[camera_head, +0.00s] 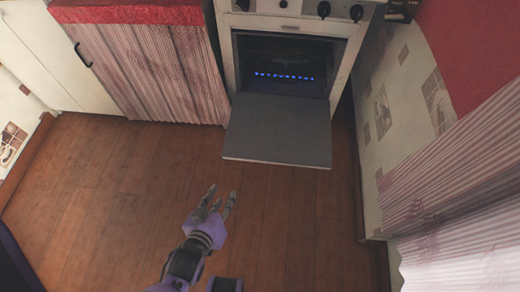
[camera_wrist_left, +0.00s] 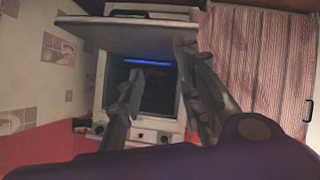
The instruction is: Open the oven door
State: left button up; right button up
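The white oven (camera_head: 290,22) stands at the back with its grey door (camera_head: 280,130) swung down, lying out in front of the open cavity. Small blue flames (camera_head: 285,76) show in a row inside the dark cavity. My left gripper (camera_head: 222,193) is open and empty, in front of the door's lower left corner and apart from it in the head view. In the left wrist view, which is upside down, the open fingers (camera_wrist_left: 158,68) frame the cavity, and the door (camera_wrist_left: 135,38) shows above it. My right gripper is not in view.
A red-topped counter (camera_head: 130,14) with a striped curtain (camera_head: 155,70) stands left of the oven. A patterned wall (camera_head: 405,105) and another striped curtain (camera_head: 460,180) are close on the right. The wooden floor (camera_head: 110,190) in front is clear.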

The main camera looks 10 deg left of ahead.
pick_arm(q)
jog(key=w+d+f+n+t+h+b, duration=0.1)
jog(key=w+d+f+n+b, duration=0.1)
jog(key=w, duration=0.5)
jog(key=w+d+f+n+t+h+b, duration=0.2)
jog(key=w+d+f+n+b, duration=0.1)
jog(key=w+d+n+b, duration=0.2)
jog(key=w+d+f+n+t+h+b, duration=0.2)
jog(key=w+d+n+b, duration=0.2)
jog(key=w+b, duration=0.3)
jog(key=shift+w+d+f, duration=0.15)
jog(key=shift+w, duration=1.95)
jog(key=b, duration=0.2)
send_over(276, 146)
jog(key=shift+s+a, duration=0.25)
jog(key=shift+s, duration=0.15)
jog(key=shift+w+d+b, duration=0.1)
jog(key=shift+w+b, duration=0.2)
jog(key=shift+w, duration=0.05)
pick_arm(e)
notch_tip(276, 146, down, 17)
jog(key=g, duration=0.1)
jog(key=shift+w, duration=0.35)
pick_arm(q)
jog(key=shift+c, duration=0.4)
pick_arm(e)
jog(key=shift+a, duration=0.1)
pick_arm(q)
grip_shut()
